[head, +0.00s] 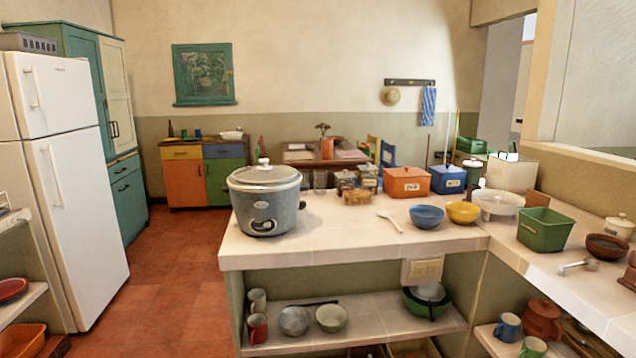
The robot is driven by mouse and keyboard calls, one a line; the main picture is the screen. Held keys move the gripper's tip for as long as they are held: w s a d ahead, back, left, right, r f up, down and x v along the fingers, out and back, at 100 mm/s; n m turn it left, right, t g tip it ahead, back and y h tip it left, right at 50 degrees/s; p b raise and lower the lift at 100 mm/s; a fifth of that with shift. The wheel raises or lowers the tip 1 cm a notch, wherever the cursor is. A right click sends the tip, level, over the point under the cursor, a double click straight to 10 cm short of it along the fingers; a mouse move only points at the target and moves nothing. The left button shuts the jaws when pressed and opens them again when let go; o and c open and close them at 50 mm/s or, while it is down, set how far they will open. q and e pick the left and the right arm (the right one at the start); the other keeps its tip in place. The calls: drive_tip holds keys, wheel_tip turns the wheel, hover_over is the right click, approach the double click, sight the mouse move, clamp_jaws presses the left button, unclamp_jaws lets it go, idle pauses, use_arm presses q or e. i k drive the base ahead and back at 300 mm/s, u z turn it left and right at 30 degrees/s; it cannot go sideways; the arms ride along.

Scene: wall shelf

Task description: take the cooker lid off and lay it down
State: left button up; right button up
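A grey cooker (266,211) stands upright near the left end of the white tiled counter (330,247). Its pale lid (264,175) sits on top, with a white knob (263,161) in the middle. A dial shows on the cooker's front. Neither of my grippers shows in the head view.
An orange box (406,181), a blue box (447,179), a blue bowl (426,217), a yellow bowl (463,212) and a spoon (390,222) are on the counter to the cooker's right. A green bin (545,230) stands farther right. Counter between cooker and spoon is clear.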

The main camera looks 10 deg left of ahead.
sight(264, 173)
drive_tip(key=z, duration=0.3)
drive_tip(key=k, duration=0.3)
drive_tip(key=u, duration=1.2)
drive_tip(key=i, duration=2.05)
drive_tip(key=z, duration=1.15)
